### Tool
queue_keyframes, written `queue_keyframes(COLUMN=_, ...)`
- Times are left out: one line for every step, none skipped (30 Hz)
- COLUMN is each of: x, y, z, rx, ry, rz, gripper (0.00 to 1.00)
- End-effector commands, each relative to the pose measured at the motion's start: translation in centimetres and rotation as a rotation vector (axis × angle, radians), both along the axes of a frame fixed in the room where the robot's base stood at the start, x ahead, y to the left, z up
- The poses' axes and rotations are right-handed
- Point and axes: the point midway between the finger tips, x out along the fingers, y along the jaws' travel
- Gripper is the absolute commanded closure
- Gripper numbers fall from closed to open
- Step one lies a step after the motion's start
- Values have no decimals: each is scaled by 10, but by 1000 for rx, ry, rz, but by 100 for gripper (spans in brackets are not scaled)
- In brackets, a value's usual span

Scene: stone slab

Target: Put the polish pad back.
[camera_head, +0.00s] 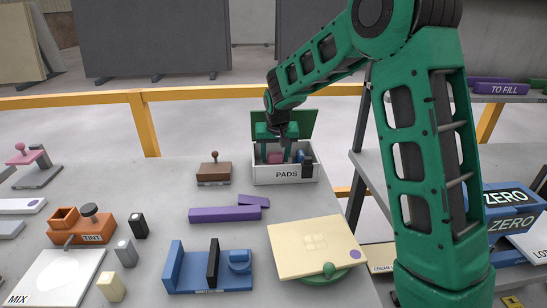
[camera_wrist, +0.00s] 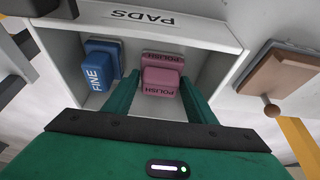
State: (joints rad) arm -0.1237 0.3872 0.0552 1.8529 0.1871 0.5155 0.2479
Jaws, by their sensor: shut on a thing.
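The pink pad, marked POLISH (camera_wrist: 160,78), is inside the white box labelled PADS (camera_wrist: 215,32). My gripper (camera_head: 275,154) reaches down into this box from above. In the wrist view its two green fingers stand on either side of the pink pad, shut on it. A blue pad marked FINE (camera_wrist: 100,66) lies in the same box, beside the polish pad and outside the fingers. In the head view the box (camera_head: 270,176) stands at the slab's back right with its green lid (camera_head: 296,120) open. Whether the polish pad touches the box floor is hard to tell.
A brown block with a knob (camera_head: 214,169) stands left of the box. Purple pieces (camera_head: 224,214), a blue holder (camera_head: 208,272) and a cream slab on a green stand (camera_head: 315,245) lie in front. A grey shelf (camera_head: 375,172) is to the right.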

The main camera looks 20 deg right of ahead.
Motion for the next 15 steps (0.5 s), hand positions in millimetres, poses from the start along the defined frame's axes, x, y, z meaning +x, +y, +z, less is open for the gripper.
queue_keyframes(x=0, y=0, z=1, rx=0, ry=-1, rz=0, gripper=73)
queue_keyframes(x=0, y=0, z=1, rx=0, ry=-1, rz=0, gripper=73)
queue_keyframes(x=0, y=0, z=1, rx=0, ry=-1, rz=0, gripper=73)
queue_keyframes(x=0, y=0, z=1, rx=0, ry=-1, rz=0, gripper=73)
queue_keyframes(x=0, y=0, z=1, rx=0, ry=-1, rz=0, gripper=73)
queue_keyframes(x=0, y=0, z=0, rx=0, ry=-1, rz=0, gripper=73)
queue_keyframes(x=0, y=0, z=-1, rx=0, ry=-1, rz=0, gripper=73)
queue_keyframes(x=0, y=0, z=-2, rx=0, ry=-1, rz=0, gripper=73)
queue_keyframes(x=0, y=0, z=-1, rx=0, ry=-1, rz=0, gripper=40)
queue_keyframes(x=0, y=0, z=-1, rx=0, ry=-1, rz=0, gripper=32)
queue_keyframes(x=0, y=0, z=-1, rx=0, ry=-1, rz=0, gripper=30)
queue_keyframes(x=0, y=0, z=-1, rx=0, ry=-1, rz=0, gripper=30)
queue_keyframes(x=0, y=0, z=-1, rx=0, ry=-1, rz=0, gripper=30)
queue_keyframes(x=0, y=0, z=-1, rx=0, ry=-1, rz=0, gripper=30)
queue_keyframes(x=0, y=0, z=-1, rx=0, ry=-1, rz=0, gripper=30)
